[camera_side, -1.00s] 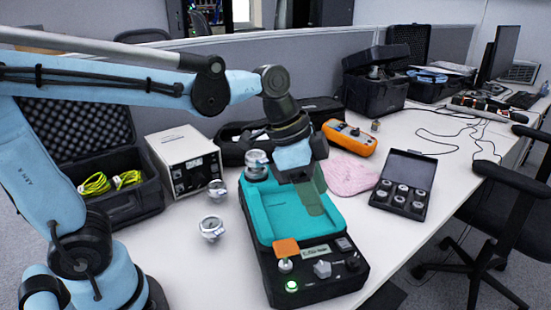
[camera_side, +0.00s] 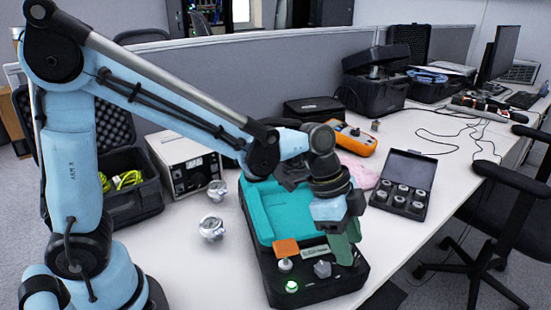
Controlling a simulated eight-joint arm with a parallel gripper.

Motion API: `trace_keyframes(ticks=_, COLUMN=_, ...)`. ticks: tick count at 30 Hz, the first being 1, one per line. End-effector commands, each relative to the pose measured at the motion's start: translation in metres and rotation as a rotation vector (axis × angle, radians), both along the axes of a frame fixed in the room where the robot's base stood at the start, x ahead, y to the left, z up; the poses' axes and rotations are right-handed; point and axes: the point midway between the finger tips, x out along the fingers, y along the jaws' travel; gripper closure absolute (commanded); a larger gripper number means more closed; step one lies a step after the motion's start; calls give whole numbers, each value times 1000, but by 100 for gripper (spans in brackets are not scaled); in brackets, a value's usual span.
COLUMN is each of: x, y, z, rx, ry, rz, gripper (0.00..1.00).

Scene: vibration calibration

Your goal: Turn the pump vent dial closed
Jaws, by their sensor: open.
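The pump unit (camera_side: 306,291) is a black case with a teal tray top (camera_side: 258,215). Its front panel has a grey faceted knob (camera_side: 322,269), a pale knob (camera_side: 285,265) under an orange tab (camera_side: 286,247), and a lit green button (camera_side: 292,286). No readable label shows which control is the vent dial. My gripper (camera_side: 343,252) is open and points down over the panel's right side, right of the grey knob. Its greenish fingers cover the black knob there. I cannot tell whether they touch it.
An open case of weights (camera_side: 402,190) lies to the right, with an orange meter (camera_side: 350,138) behind.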

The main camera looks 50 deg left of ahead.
Motion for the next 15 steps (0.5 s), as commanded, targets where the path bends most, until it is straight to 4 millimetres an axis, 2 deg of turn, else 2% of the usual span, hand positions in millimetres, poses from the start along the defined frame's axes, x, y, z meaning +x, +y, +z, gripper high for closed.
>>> trace_keyframes(ticks=6, x=3, y=-8, z=-19, rx=1, ry=-1, rz=-1, gripper=48)
trace_keyframes(ticks=15, x=4, y=-9, z=-24, rx=0, ry=-1, rz=0, gripper=48)
